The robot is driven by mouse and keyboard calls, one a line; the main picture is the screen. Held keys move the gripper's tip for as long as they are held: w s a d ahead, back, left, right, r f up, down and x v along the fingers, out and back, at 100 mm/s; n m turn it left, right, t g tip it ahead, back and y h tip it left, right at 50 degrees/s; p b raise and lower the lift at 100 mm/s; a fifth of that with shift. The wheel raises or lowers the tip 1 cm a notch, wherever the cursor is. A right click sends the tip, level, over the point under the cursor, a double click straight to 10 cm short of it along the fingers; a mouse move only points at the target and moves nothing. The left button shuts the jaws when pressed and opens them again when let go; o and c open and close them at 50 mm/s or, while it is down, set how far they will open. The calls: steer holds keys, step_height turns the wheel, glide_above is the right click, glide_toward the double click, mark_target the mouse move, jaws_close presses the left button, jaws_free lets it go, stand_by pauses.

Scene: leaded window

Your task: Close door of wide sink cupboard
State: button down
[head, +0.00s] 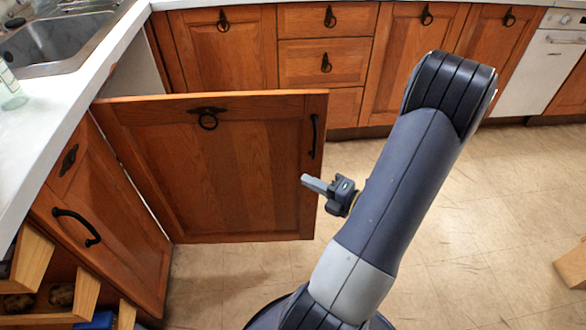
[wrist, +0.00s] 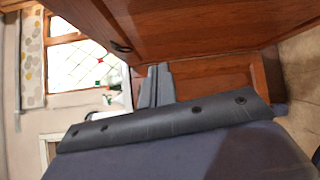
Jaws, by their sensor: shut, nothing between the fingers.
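The wide sink cupboard's door (head: 225,170) is brown panelled wood and stands wide open, swung out from under the sink counter. It has a black ring pull near its top and a black bar handle (head: 314,136) near its free edge at the right. My gripper (head: 305,181) is shut and empty, at the door's lower right near the free edge and below the handle; I cannot tell whether it touches the door. In the wrist view, my shut fingers (wrist: 155,85) point toward brown wood (wrist: 190,30), with a dark handle beside them. The cupboard's inside is mostly hidden behind the door.
The sink (head: 65,45) is set in the white counter (head: 40,120) at the left. Open drawers or crates (head: 60,295) stick out at the lower left. Cabinets and a white dishwasher (head: 540,65) line the back.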

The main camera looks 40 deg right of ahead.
steer(key=s+d+f+m+t+h, duration=0.1)
steer(key=s+d+f+m+h, duration=0.1)
steer(key=d+m, duration=0.15)
steer(key=b, duration=0.2)
glide_toward(285, 148)
steer(key=w+a, duration=0.3)
steer(key=a, duration=0.1)
steer(key=shift+w+d+f+b, duration=0.1)
steer(key=shift+w+d+b, duration=0.4)
steer(key=shift+w+d, duration=0.95)
